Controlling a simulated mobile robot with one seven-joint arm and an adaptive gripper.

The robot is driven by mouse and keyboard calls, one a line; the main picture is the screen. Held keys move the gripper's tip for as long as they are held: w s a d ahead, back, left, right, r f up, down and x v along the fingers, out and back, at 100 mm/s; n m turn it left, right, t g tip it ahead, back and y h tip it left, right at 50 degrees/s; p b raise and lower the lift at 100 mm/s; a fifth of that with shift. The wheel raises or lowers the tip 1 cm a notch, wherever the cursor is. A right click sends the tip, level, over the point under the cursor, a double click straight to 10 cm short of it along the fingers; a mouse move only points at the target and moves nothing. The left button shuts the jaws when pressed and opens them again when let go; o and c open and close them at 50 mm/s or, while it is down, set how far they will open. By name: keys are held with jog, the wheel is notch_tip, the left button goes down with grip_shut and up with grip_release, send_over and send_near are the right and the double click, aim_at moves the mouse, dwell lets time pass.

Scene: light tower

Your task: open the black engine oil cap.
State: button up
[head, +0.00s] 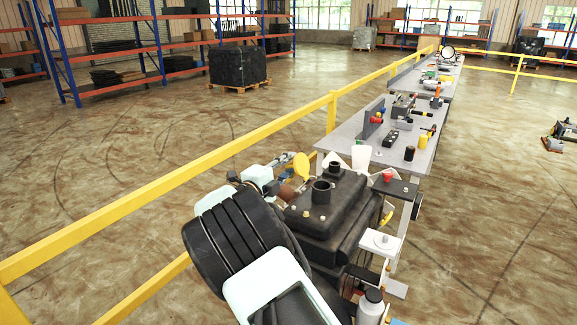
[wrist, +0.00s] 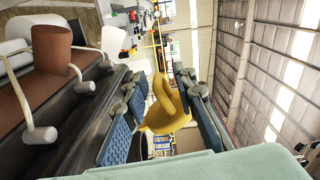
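The black engine (head: 335,215) stands in the lower middle of the head view. Two round black necks or caps rise from its top, a larger one (head: 321,191) and a smaller one (head: 335,169); I cannot tell which is the oil cap. Neither is clearly visible in the wrist view. My gripper (wrist: 166,82) shows two blue-padded fingers standing apart. A yellow looped piece (wrist: 168,105) appears between them; I cannot tell whether they touch it. In the head view a yellow piece (head: 301,166) stands at the engine's far left side, close to my wrist.
A brown cylinder (wrist: 52,50) and white rod-like parts (wrist: 40,134) are at the left of the wrist view. A white bottle (head: 370,307) stands at the engine's front right. Grey tables (head: 425,128) with tools run behind it. A yellow rail (head: 180,192) passes on the left.

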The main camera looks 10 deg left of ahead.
jog(key=v, duration=1.2)
jog(key=shift+f, duration=0.1)
